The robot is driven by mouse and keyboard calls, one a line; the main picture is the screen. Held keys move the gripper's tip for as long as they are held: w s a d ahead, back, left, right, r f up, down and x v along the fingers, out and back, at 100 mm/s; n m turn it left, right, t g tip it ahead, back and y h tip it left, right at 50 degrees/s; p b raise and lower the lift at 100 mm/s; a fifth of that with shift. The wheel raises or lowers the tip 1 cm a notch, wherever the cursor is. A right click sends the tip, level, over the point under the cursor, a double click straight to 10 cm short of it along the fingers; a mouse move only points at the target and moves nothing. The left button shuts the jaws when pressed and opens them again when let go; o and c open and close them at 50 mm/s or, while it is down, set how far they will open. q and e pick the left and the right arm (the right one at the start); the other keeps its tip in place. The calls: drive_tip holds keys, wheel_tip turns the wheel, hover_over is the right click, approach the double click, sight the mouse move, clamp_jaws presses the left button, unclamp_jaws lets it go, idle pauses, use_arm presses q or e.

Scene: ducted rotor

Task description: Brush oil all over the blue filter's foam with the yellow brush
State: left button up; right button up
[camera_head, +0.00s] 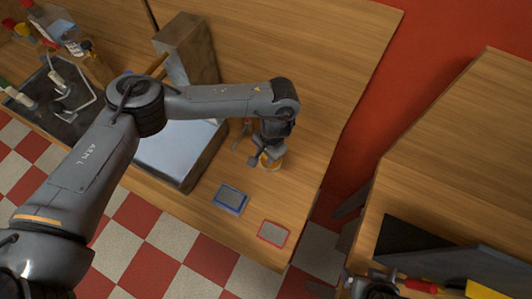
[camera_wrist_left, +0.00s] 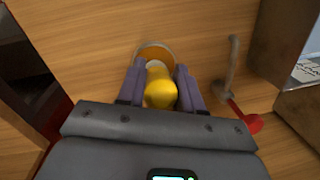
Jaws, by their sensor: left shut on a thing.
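My left gripper (camera_head: 266,158) is over the wooden counter, shut on the yellow brush (camera_wrist_left: 160,92). In the left wrist view the brush handle is between the two fingers and points down into an orange-rimmed round cup (camera_wrist_left: 154,50). The cup also shows under the gripper in the head view (camera_head: 271,163); the brush's bristles are hidden. The blue filter (camera_head: 230,198) lies flat on the counter, in front and to the left of the cup, with its grey foam face up. Whether oil is on the foam cannot be told. My right gripper is not clearly identifiable.
A red-framed filter (camera_head: 274,234) lies near the counter's front corner. A grey rod with a red end (camera_wrist_left: 236,82) stands close to the cup. A metal box-like appliance (camera_head: 175,155) is to the left, with the sink (camera_head: 60,98) beyond. Another counter (camera_head: 470,165) is right, across a gap.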

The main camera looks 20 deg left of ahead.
use_arm(q)
drive_tip(key=shift+f, duration=0.6)
idle(0.4)
idle(1.0)
drive_tip(key=shift+f, duration=0.1)
idle(0.6)
idle(0.6)
drive_tip(key=shift+p, duration=0.3)
wheel_tip(320, 180, up, 7)
drive_tip(key=p, duration=0.8)
idle(0.4)
